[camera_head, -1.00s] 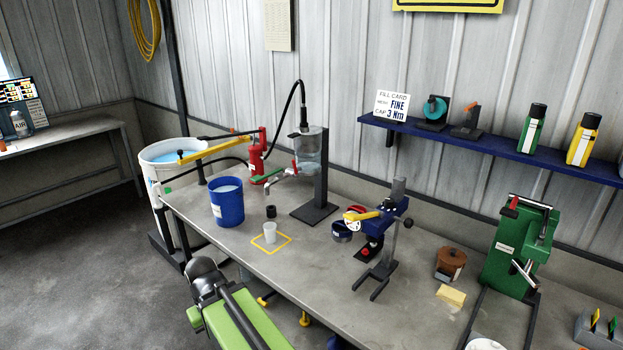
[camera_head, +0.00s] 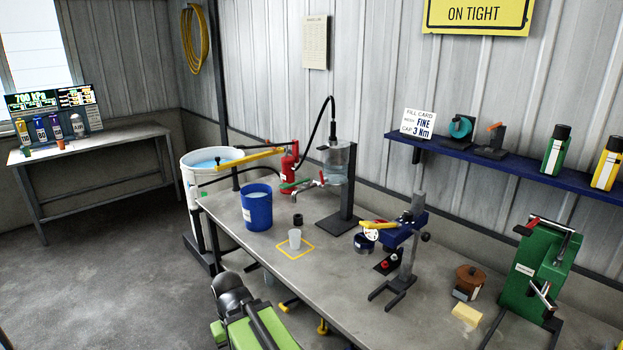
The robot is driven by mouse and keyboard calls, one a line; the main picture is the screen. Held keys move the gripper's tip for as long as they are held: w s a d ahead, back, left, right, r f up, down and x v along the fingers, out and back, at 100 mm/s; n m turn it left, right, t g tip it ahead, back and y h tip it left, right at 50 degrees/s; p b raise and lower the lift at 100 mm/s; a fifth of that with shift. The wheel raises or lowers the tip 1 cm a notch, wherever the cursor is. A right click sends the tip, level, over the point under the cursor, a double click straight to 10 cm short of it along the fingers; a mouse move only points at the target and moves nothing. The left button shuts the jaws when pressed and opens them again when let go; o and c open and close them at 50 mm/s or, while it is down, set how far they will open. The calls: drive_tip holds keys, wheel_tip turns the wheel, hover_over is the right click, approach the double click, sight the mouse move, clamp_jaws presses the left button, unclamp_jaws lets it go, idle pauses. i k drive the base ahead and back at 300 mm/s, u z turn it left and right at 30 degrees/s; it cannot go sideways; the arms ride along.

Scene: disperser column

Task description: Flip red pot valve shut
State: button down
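A clear pot (camera_head: 337,160) with liquid in it hangs on a dark stand (camera_head: 345,205) at the back of the bench. At its lower left is a metal outlet with a red handle (camera_head: 322,179) and a green handle (camera_head: 292,184). These are small, and I cannot tell whether the valve is open or shut. A red cylinder (camera_head: 288,170) stands just behind and to the left. Part of my green and black arm shows at the bottom edge, well in front of the pot. My gripper's fingers do not show, and nothing of mine touches the valve.
A blue bucket (camera_head: 257,208), a small cup (camera_head: 295,239) on a yellow square and a black cap (camera_head: 298,219) stand in front of the pot. A blue clamp device (camera_head: 402,229) stands to the right, a white drum (camera_head: 203,200) to the left. Floor on the left is clear.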

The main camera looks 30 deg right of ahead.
sight(322, 179)
drive_tip(key=u, duration=0.4)
drive_tip(key=i, duration=1)
drive_tip(key=z, duration=0.05)
